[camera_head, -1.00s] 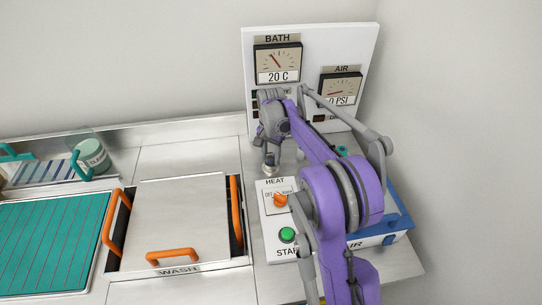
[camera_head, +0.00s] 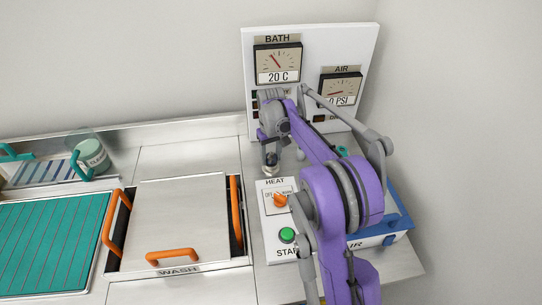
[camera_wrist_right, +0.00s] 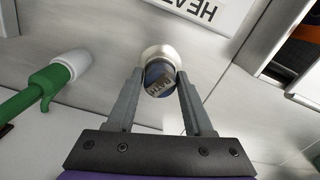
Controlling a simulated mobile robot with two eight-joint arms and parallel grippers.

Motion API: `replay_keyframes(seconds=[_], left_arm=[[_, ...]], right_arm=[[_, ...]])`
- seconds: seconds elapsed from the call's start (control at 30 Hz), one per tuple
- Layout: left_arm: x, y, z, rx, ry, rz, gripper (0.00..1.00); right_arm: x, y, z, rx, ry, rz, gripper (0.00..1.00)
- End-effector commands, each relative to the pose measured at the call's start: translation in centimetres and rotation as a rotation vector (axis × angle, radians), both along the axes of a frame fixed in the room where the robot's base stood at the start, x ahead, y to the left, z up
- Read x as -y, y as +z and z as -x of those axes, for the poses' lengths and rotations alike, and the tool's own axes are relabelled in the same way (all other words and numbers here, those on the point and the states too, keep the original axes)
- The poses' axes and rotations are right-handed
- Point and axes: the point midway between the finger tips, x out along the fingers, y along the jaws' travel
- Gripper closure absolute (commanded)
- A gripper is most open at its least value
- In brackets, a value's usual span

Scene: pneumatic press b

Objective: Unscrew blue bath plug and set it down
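The blue bath plug (camera_wrist_right: 160,79), marked BATH, sits in a pale round collar (camera_wrist_right: 150,54) on the counter in the right wrist view. My right gripper (camera_wrist_right: 160,73) is over it, with one finger on each side of the plug. The fingers look open, with only narrow gaps to the plug; contact is not clear. In the head view my right gripper (camera_head: 271,160) points down at the plug's spot behind the HEAT panel and mostly hides the plug. My left gripper is not in view.
The HEAT and START control box (camera_head: 272,212) stands close in front of the plug. The gauge panel (camera_head: 295,60) stands behind. The lidded WASH basin (camera_head: 180,215) with orange handles is to the left. A green-handled fitting (camera_wrist_right: 45,83) lies left in the wrist view.

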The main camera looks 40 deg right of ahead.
Motion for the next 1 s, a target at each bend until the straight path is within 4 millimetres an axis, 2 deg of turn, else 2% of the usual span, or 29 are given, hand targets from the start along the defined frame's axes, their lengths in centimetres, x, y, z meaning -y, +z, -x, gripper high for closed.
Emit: replay_keyframes(seconds=[0.37,1.0], left_arm=[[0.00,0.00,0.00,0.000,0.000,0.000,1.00],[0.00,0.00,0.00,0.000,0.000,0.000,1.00]], right_arm=[[0.00,0.00,0.00,0.000,-0.035,0.000,0.39],[0.00,-0.01,0.00,0.000,-0.964,0.000,0.39]])
